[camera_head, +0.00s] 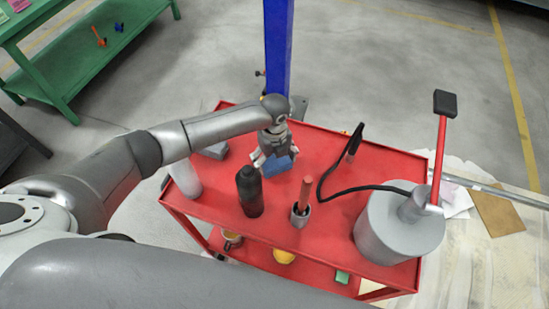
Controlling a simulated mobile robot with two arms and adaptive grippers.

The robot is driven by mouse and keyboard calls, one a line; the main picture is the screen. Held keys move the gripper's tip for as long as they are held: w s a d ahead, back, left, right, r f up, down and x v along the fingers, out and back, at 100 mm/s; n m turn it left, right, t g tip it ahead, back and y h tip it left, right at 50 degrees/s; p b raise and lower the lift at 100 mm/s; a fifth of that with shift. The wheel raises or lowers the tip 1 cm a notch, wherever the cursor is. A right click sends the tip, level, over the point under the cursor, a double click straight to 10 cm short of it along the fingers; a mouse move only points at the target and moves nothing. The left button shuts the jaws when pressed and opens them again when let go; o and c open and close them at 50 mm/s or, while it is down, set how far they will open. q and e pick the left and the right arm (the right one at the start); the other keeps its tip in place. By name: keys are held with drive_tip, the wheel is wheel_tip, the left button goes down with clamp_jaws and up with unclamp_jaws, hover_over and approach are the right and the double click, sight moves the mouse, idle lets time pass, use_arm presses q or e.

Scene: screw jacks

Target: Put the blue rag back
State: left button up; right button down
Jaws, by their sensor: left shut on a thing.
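A blue rag (277,167) is at the left gripper (273,163), over the back left part of the red cart (340,207). The left gripper points down and is shut on the rag. The rag is folded or bunched, partly hidden by the fingers. I cannot tell whether its underside touches the cart top. My right gripper is not in view.
On the cart stand a dark bottle (250,192), a white bottle (186,178), a cup with a red-handled tool (301,212), and a grey canister (398,230) with a black hose. A blue post (279,50) rises behind. A green bench (85,55) stands back left.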

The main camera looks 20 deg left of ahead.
sight(274, 160)
use_arm(q)
drive_tip(key=o, duration=0.7)
drive_tip(key=shift+o, duration=0.4)
wheel_tip(274, 160, up, 12)
drive_tip(key=b, duration=0.1)
